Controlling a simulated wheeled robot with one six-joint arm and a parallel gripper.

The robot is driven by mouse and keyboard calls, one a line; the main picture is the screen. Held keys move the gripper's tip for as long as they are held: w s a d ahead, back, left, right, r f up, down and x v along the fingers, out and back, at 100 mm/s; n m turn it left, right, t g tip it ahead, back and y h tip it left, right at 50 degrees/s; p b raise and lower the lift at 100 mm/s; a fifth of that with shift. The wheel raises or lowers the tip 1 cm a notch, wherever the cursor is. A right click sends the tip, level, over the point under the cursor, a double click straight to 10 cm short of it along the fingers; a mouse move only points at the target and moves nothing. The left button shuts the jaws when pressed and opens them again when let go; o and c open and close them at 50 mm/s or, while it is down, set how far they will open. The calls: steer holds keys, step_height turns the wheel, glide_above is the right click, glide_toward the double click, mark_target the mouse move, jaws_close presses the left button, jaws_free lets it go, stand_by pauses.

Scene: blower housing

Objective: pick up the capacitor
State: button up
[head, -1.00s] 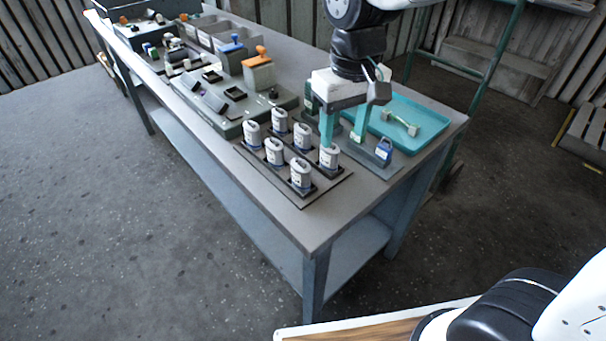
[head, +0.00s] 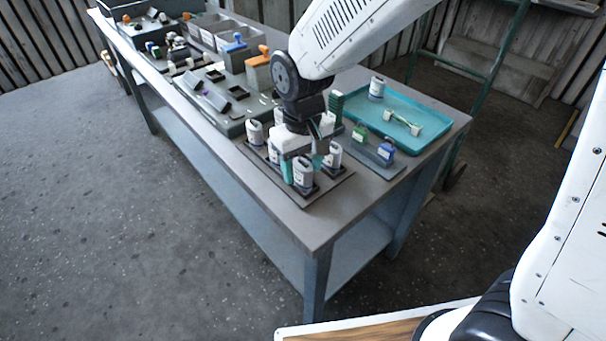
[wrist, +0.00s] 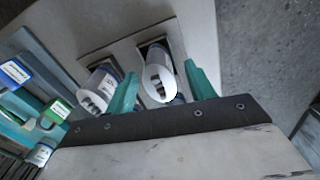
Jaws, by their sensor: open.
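My gripper (head: 302,165) is open above the near end of this group. In the wrist view, its teal fingers stand either side of one capacitor (wrist: 158,84), with a gap visible around it. That capacitor also shows in the head view (head: 303,178) at the board's near corner. A neighbouring capacitor (wrist: 99,86) stands just left of the fingers in the wrist view. My gripper hides part of the group in the head view. Another capacitor (head: 376,88) stands in the teal tray (head: 428,112).
A blue part (head: 386,151) and a green part (head: 360,133) stand right of the board. A pale dumbbell-shaped part (head: 403,123) lies in the tray. A grey fixture and bins with orange-handled and blue-handled parts fill the bench farther back.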

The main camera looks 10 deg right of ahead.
steer(key=c, duration=0.9)
steer(key=shift+r, duration=0.1)
